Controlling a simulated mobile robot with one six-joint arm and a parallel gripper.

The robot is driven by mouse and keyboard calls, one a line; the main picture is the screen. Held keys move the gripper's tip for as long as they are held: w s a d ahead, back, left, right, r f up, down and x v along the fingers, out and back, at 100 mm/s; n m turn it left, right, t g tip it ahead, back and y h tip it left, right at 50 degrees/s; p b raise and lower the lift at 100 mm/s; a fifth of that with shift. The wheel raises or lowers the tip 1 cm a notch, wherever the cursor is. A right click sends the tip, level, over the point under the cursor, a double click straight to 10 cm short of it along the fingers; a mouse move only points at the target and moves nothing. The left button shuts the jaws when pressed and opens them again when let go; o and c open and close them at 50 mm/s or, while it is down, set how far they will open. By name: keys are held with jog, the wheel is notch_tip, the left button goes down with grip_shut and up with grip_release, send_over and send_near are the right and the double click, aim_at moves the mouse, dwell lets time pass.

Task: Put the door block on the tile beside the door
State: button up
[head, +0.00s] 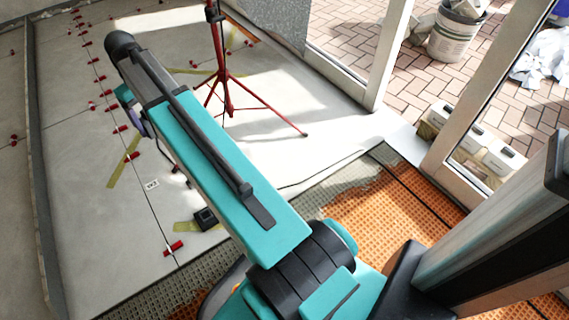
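The doorway has pale frame posts (391,55) and a glazed leaf with a pale frame (470,125) at the right. Large grey tiles (320,155) reach towards it, partly in sunlight. A small dark block (205,218) sits on the tile left of my teal arm, by a yellow tape strip; I cannot tell whether it is the door block. My arm runs from the bottom centre to the upper left. My gripper does not show; the arm hides what is behind it.
A red tripod (228,90) stands on the tiles behind my arm. Red levelling clips (173,248) line the joints. Orange matting (385,215) lies uncovered near the door. The tiles between tripod and door look clear.

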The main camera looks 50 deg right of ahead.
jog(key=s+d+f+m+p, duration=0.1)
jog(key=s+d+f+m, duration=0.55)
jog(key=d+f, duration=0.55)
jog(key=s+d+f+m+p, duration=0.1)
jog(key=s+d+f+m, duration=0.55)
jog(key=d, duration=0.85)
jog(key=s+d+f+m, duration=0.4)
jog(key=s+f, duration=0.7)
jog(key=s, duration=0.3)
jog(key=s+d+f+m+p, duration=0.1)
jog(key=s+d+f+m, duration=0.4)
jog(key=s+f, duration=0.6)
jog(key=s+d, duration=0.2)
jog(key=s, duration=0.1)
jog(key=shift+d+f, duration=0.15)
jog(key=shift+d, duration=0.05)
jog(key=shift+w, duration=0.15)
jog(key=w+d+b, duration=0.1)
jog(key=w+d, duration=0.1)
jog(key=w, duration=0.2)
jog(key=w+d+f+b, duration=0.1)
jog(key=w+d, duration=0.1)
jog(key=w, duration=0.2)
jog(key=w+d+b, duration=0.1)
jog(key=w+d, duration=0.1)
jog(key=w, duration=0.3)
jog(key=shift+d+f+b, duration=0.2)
jog(key=shift+b, duration=0.2)
